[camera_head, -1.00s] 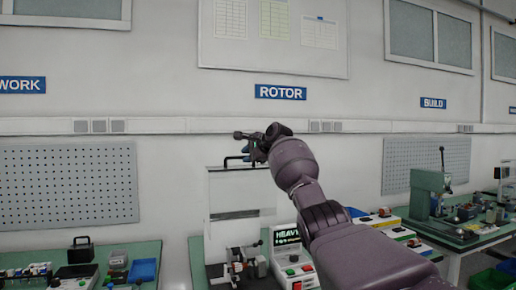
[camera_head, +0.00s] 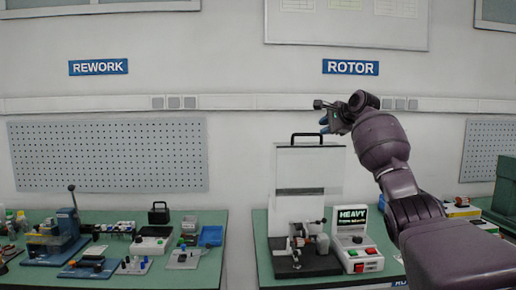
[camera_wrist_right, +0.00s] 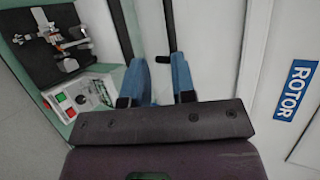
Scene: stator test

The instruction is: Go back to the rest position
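My right gripper (camera_head: 324,117) is at the end of the raised right arm, in front of the wall near the ROTOR sign. In the head view it appears just above and right of the black handle (camera_head: 308,135) on a tall white cover (camera_head: 300,163). In the right wrist view its two blue fingers (camera_wrist_right: 159,80) stand apart, with no object clearly held between them. Dark bars show beyond the fingers there, and the pale cover lies behind. I cannot tell the exact distance between gripper and handle. My left gripper is not in view.
The rotor bench (camera_head: 264,262) carries a black-based fixture (camera_head: 305,262) and a control box (camera_head: 355,250) marked HEAVY. The rework bench (camera_head: 205,275), with a blue press (camera_head: 62,240) and several small devices, stands left across a gap. A perforated panel (camera_head: 108,155) hangs on the wall.

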